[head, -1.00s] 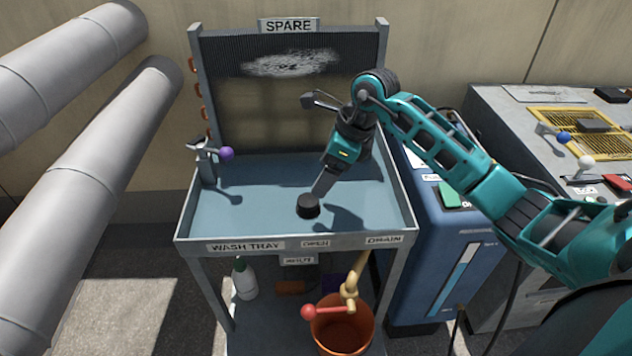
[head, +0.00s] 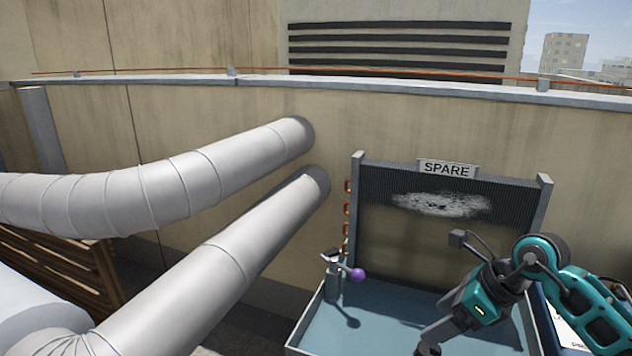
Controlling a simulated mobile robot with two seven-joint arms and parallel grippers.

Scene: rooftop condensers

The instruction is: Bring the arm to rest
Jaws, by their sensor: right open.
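My right arm comes in from the right, teal and black. Its gripper (head: 438,330) points down and to the left over the blue wash tray (head: 375,322) at the bottom of the head view. The fingers show nearly edge-on and the jaws are open. A dark round thing (head: 428,350) shows right at the fingertips, cut off by the frame's lower edge; I cannot tell whether it touches them. My left gripper is not in view.
The finned panel (head: 400,240) under the SPARE sign (head: 446,169) stands behind the arm. Large grey ducts (head: 230,165) run at the left, before a wall.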

